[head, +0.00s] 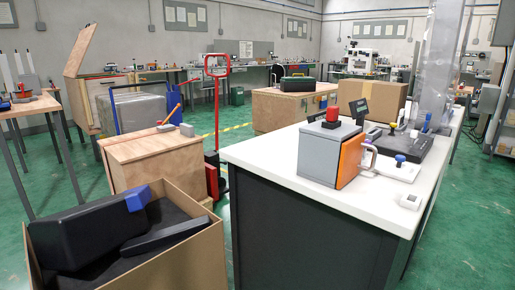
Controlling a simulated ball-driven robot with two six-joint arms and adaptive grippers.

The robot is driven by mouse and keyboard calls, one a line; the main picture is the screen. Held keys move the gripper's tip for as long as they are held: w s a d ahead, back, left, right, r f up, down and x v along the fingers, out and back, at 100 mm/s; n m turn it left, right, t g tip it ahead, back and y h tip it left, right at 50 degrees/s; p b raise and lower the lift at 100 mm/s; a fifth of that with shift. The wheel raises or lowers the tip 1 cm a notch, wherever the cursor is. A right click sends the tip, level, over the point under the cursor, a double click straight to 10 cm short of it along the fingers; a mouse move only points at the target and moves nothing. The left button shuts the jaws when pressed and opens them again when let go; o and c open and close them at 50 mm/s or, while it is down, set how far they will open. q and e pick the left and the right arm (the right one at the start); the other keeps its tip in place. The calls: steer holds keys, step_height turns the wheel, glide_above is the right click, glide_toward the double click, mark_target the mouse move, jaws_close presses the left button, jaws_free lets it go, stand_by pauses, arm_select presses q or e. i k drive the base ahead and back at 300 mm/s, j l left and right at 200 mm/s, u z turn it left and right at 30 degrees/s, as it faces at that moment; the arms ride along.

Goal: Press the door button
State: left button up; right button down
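A grey box-shaped machine (322,156) with an orange door (349,161) on its right side stands on the white counter (270,160). A large red button or cap (332,114) sits on a dark base on its top. A small white block (411,201) with a grey face lies near the counter's front right edge; it looks like a button. I cannot tell from this view which of these is the door button. The door looks shut or nearly shut. Neither of my grippers is in view.
A white plate with a blue knob (400,159) and a dark tray (409,146) stand right of the machine. An open cardboard box (185,265) with black and blue items is at front left. A wooden crate (155,160) stands behind it. Green floor (25,190) shows at left.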

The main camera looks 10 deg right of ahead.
mark_target(400, 159)
steer(key=z, duration=1.3)
